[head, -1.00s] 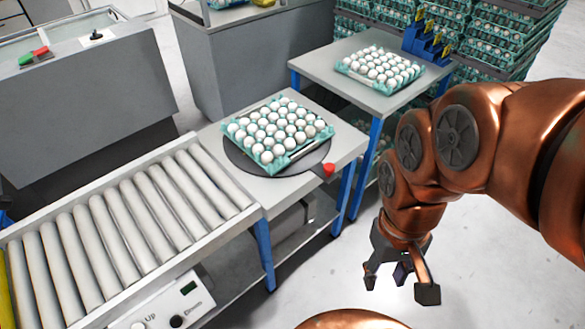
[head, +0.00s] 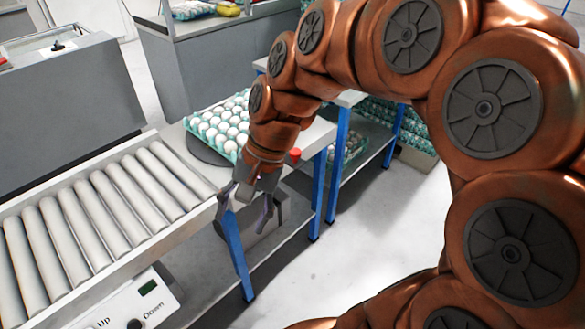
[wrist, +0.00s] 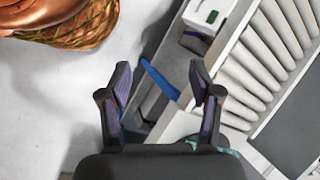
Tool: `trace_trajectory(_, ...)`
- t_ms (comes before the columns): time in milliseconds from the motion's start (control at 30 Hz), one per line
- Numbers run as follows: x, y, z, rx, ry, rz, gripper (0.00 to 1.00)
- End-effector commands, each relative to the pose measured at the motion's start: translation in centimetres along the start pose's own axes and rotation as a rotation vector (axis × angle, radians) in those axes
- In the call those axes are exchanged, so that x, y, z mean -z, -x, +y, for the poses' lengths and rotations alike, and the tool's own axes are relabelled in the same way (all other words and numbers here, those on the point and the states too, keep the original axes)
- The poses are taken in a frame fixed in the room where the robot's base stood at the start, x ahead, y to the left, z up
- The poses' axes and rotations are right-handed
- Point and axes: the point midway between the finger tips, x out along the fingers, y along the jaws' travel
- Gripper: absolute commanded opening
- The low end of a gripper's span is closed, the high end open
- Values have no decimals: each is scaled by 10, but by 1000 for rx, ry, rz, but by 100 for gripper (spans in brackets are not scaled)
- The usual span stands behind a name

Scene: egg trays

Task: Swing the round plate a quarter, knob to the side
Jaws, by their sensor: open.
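The round plate (head: 203,150) is a dark disc on the grey table, largely hidden by the egg tray on it and by my arm. Its red knob (head: 295,154) shows at the right, near the table's front edge. The tray of white eggs (head: 219,126) sits on the plate, partly behind my arm. My gripper (head: 243,210) is open and empty, in front of the table edge beside the roller conveyor, left of and nearer than the knob. In the wrist view my gripper (wrist: 164,82) has its fingers apart with nothing between them.
The roller conveyor (head: 105,217) adjoins the table at left, with a control box (head: 135,305) below it. A blue table leg (head: 236,254) stands just below my gripper. Stacked egg trays (head: 400,125) are behind at right. The floor at right is clear.

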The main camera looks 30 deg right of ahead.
Motion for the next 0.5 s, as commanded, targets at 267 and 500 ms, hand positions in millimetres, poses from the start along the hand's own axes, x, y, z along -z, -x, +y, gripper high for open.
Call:
trace_trajectory(267,114,-20,-15,323,-494,-77,64)
trace_trajectory(500,227,-8,20,613,-933,-182,64)
